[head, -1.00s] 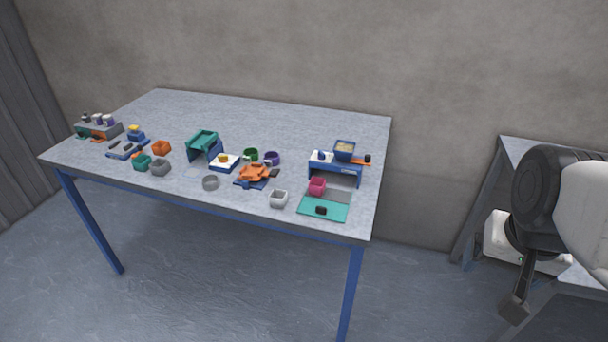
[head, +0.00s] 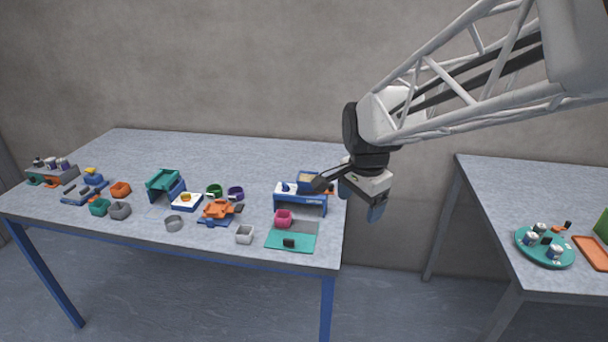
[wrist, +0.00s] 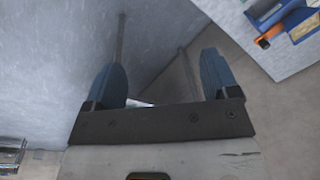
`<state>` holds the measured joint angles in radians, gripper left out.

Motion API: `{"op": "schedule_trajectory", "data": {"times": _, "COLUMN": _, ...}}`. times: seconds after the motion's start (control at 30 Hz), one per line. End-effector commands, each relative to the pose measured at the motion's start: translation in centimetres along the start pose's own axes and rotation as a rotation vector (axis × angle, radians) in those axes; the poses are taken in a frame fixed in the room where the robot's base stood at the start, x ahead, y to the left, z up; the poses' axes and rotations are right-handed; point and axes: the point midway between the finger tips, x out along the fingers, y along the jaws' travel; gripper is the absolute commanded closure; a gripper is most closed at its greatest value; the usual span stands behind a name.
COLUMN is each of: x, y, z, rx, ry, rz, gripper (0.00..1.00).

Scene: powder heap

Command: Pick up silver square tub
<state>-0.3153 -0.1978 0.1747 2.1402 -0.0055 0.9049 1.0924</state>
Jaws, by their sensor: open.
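A silver square tub (head: 244,235) stands upright near the front edge of the left table, left of a teal mat (head: 292,240). It is not in the wrist view. My gripper (head: 360,199) is open and empty, beyond the right edge of that table and up and to the right of the tub. Its two blue fingers also show spread apart in the wrist view (wrist: 160,75), with floor and a table leg behind them.
A pink tub (head: 283,218), a blue-and-white stand (head: 300,200) and a silver ring-like round tub (head: 173,223) are near the silver tub. A darker grey tub (head: 119,211) stands farther left. A second table (head: 500,200) holds a teal round tray (head: 528,250).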

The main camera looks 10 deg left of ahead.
Motion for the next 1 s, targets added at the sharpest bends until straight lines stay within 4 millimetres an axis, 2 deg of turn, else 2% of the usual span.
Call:
{"op": "schedule_trajectory", "data": {"times": 0.03, "x": 0.7, "y": -1.6, "z": 0.3, "rx": 0.026, "ry": -0.006, "rz": 0.007, "gripper": 0.19}}
{"op": "schedule_trajectory", "data": {"times": 0.1, "x": 1.5, "y": -3.5, "z": 0.6, "rx": 0.074, "ry": -0.011, "rz": 0.012, "gripper": 0.19}}
{"op": "schedule_trajectory", "data": {"times": 0.53, "x": 7.2, "y": -15.1, "z": 4.6, "rx": 0.364, "ry": -0.029, "rz": 0.053, "gripper": 0.19}}
{"op": "schedule_trajectory", "data": {"times": 0.8, "x": 11.9, "y": -21.8, "z": 8.6, "rx": 0.545, "ry": -0.029, "rz": 0.082, "gripper": 0.19}}
{"op": "schedule_trajectory", "data": {"times": 1.0, "x": 15.6, "y": -26.1, "z": 12.1, "rx": 0.674, "ry": -0.024, "rz": 0.104, "gripper": 0.19}}
